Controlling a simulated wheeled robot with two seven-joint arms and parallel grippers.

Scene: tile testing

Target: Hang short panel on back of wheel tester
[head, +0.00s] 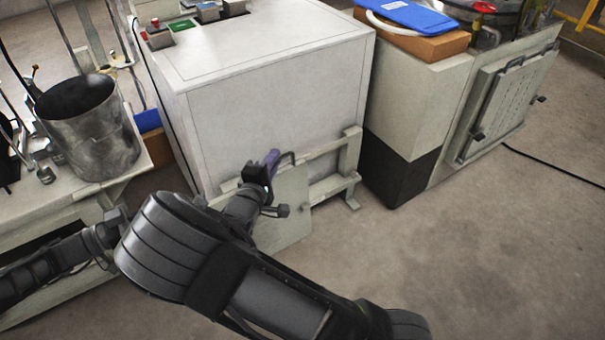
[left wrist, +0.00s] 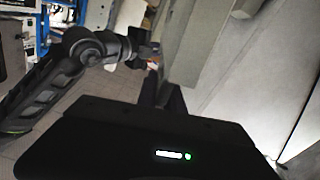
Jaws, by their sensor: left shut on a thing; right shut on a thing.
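The short panel (head: 290,212) is a flat, pale grey-green plate in the head view. It is tilted close to the low rail frame at the foot of the large pale cabinet (head: 275,110), which I take to be the wheel tester. My right gripper (head: 262,178) is shut on the panel near its upper left. My left arm enters from the left, and its gripper is hidden behind my right arm in the head view. In the left wrist view the panel (left wrist: 197,55) runs away from my left gripper (left wrist: 165,97), whose dark fingers are shut on it. Whether the panel touches the rail is unclear.
The rail frame (head: 338,165) stands out from the cabinet's foot. A second machine (head: 425,95) with a handled panel (head: 500,105) stands at right. A metal bucket (head: 88,125) sits on a bench at left. The floor at lower right is clear except for a cable (head: 550,165).

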